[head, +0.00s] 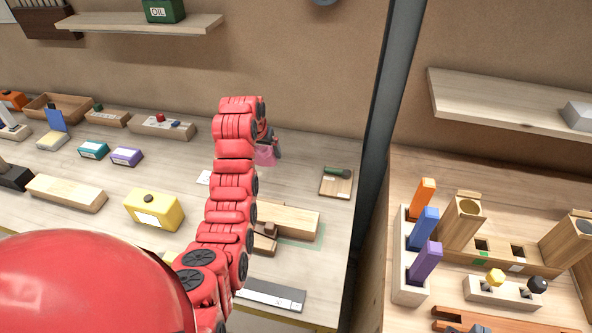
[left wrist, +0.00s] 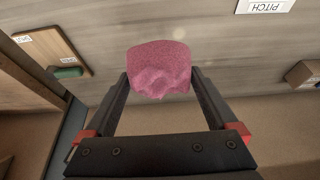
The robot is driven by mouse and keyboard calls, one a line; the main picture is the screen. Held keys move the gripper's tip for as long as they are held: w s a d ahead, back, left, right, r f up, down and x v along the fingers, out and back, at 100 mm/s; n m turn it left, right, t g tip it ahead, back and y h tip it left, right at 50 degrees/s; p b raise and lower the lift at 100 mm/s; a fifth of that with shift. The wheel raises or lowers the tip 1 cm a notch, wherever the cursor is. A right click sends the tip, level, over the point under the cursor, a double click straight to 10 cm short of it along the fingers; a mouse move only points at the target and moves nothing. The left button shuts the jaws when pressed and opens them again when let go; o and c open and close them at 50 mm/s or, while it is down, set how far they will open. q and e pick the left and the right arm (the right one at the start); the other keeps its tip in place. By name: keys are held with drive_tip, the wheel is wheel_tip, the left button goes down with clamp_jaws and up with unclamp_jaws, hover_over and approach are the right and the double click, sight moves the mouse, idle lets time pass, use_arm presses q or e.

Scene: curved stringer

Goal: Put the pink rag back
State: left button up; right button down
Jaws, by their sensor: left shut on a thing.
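The pink rag (head: 266,157) is at the far end of my left arm in the head view, over the back part of the left bench. In the left wrist view the pink rag (left wrist: 160,68) is a crumpled piece between the two black fingers. My left gripper (left wrist: 160,82) is shut on it. In the head view my left gripper (head: 272,144) is partly hidden behind my red arm. I cannot tell whether the rag touches the bench top. My right gripper is not in view.
A small wooden board (head: 336,184) with a green item (head: 337,171) lies right of the rag. A white PITCH label (left wrist: 265,6) lies on the bench. A wooden block (head: 285,220) is nearer. A dark post (head: 385,130) stands between the benches. A shelf (head: 150,23) hangs above.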

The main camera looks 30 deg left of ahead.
use_arm(q)
drive_tip(key=f+p, duration=0.4)
drive_tip(key=f, duration=0.5)
drive_tip(key=shift+s+f, duration=0.2)
drive_tip(key=shift+f+b, duration=0.3)
drive_tip(key=shift+b, duration=0.05)
drive_tip(key=o, duration=1)
drive_tip(key=shift+c, duration=0.2)
drive_tip(key=shift+r, duration=0.15)
